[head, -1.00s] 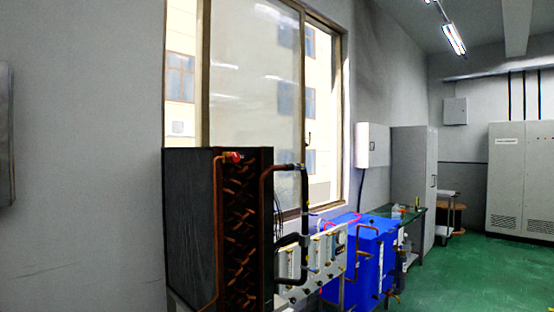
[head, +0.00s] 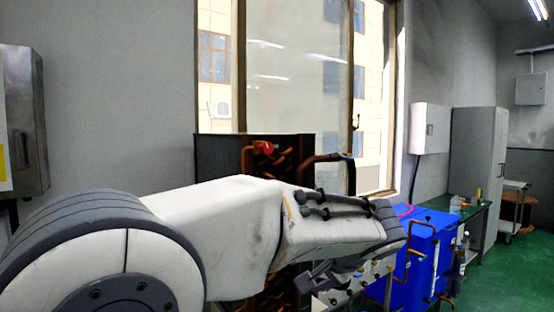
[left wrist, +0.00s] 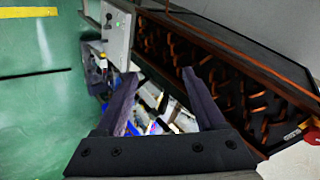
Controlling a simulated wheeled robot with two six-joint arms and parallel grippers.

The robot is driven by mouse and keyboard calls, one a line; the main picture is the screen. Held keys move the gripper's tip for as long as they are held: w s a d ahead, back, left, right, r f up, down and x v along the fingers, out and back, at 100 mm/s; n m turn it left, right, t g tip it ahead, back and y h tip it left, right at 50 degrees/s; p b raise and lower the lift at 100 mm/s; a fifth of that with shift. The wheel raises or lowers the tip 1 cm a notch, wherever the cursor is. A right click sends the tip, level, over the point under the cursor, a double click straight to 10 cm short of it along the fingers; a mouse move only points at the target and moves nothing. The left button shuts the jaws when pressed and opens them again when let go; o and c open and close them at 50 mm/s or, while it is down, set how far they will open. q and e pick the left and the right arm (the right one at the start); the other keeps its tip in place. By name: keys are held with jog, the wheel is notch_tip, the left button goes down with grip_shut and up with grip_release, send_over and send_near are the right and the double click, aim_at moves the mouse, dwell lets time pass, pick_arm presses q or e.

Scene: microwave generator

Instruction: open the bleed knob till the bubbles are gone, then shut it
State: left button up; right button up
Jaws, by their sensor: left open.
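A red knob (head: 266,147) sits on a copper pipe at the top of the dark finned coil unit (head: 222,158). I take it for the bleed knob; I cannot tell whether it is open or shut. A bit of red also shows at the right edge in the left wrist view (left wrist: 314,139). No bubbles can be made out. My left arm crosses the head view in front of the coil unit, below the knob. My left gripper (left wrist: 160,75) is open and empty, its fingers spread beside the coil unit and clear of the knob. My right gripper is out of view.
A blue tank (head: 415,255) with copper pipes stands right of the coil unit, by a table (head: 468,222) with small items. A grey metal cabinet (head: 25,120) hangs on the wall at left. Green floor (head: 515,265) is clear at right.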

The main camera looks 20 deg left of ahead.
pick_arm(q)
jog(key=w+a+r+n+t+y, duration=0.35)
jog(key=w+r, duration=0.45)
jog(key=r, duration=0.5)
jog(key=n+y+p, duration=0.2)
jog(key=n+y, duration=0.1)
jog(key=y, duration=0.2)
send_near(268, 149)
jog(key=p+x, duration=0.3)
jog(key=x, duration=0.6)
jog(key=shift+w+a+r+p, duration=0.15)
jog(key=shift+w+a+p, duration=0.15)
jog(key=shift+p, duration=0.1)
jog(key=shift+w+a, duration=0.25)
jog(key=shift+a, duration=0.1)
jog(key=shift+c, duration=0.3)
grip_shut()
